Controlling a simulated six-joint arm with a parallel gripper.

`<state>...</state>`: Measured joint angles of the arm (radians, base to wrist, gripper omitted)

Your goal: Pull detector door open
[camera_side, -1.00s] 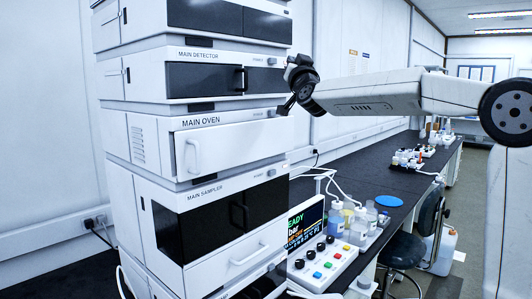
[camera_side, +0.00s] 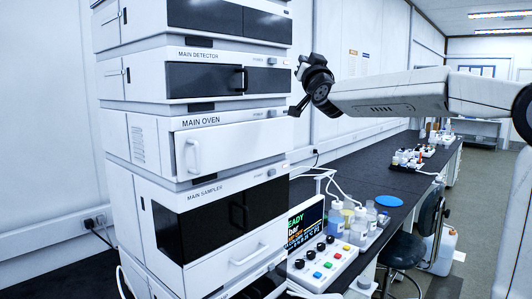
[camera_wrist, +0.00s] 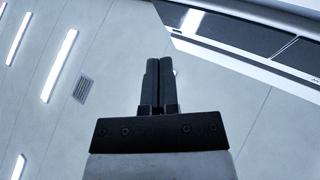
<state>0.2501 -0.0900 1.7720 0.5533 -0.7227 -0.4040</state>
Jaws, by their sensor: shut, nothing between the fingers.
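The main detector (camera_side: 190,57) is a white module in the upper part of the stack in the side view. Its dark door (camera_side: 205,79) looks shut flat against the front, with a black bar handle (camera_side: 240,79) near its middle. My gripper (camera_side: 293,112) is just right of the stack, apart from the handle and lower than it in the picture. In the wrist view my gripper's two fingers (camera_wrist: 158,82) lie together with nothing between them. A dark-fronted module (camera_wrist: 235,40) of the stack shows at the upper right there; I cannot tell which one.
The main oven (camera_side: 230,145) with a white handle and the main sampler (camera_side: 215,225) sit below the detector. A control panel (camera_side: 325,265) and bottles (camera_side: 365,222) stand on the black bench to the right.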

